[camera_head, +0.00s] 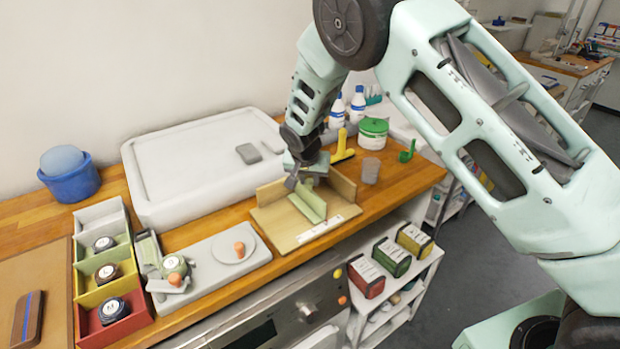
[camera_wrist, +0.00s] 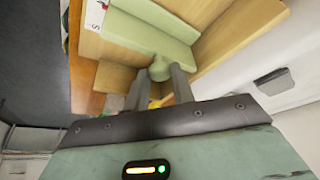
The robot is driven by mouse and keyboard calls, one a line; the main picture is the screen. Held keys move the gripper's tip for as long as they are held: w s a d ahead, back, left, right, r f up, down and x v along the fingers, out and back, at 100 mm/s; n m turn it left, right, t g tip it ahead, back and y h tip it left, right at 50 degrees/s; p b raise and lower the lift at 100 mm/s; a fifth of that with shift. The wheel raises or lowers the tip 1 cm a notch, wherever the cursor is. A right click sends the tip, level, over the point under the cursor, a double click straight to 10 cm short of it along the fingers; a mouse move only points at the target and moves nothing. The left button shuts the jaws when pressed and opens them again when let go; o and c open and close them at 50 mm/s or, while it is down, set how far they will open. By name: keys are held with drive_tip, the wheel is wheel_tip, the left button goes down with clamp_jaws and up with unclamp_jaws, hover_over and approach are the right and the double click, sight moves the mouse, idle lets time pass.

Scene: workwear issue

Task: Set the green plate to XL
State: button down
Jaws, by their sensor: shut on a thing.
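The green plate (camera_head: 309,206) stands across a wooden fixture (camera_head: 274,228) with raised back and side walls. In the wrist view the plate (camera_wrist: 150,27) has a rounded green knob. My gripper (camera_head: 303,179) reaches down from above; in the wrist view its two fingers (camera_wrist: 160,76) are shut on this knob. A white label strip (camera_head: 320,229) lies along the front of the fixture. In the wrist view part of the strip (camera_wrist: 96,12) shows a letter S; its other marks, including XL, are too small to read or out of view.
A clear cup (camera_head: 370,171), a yellow tool (camera_head: 342,146) and a green-labelled tub (camera_head: 373,133) stand right of and behind the fixture. A large white tray (camera_head: 170,185) lies behind left. A grey board (camera_head: 212,277) and coloured bins (camera_head: 101,270) are left.

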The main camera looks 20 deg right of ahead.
drive_tip(key=s+a+b, duration=0.2)
drive_tip(key=s+a, duration=0.1)
drive_tip(key=a, duration=0.6)
drive_tip(key=shift+b, duration=0.35)
drive_tip(key=c, duration=1.2)
unclamp_jaws()
drive_tip(key=b+v, duration=0.4)
drive_tip(key=v, duration=1.3)
drive_tip(key=shift+a+r, duration=0.1)
drive_tip(key=shift+r, duration=0.15)
drive_tip(key=s+d+f+n+g+y, duration=0.1)
drive_tip(key=s+n, duration=0.3)
drive_tip(key=s, duration=0.7)
drive_tip(key=s+d+f+n+g, duration=0.1)
drive_tip(key=s+d+f+n, duration=0.2)
drive_tip(key=s, duration=0.8)
drive_tip(key=s+d+f+n+g+y, duration=0.1)
drive_tip(key=s+d+f+n+g, duration=0.1)
drive_tip(key=s+n, duration=0.4)
drive_tip(key=shift+s+d+y, duration=0.2)
drive_tip(key=shift+s+y, duration=0.1)
drive_tip(key=shift+s, duration=2.4)
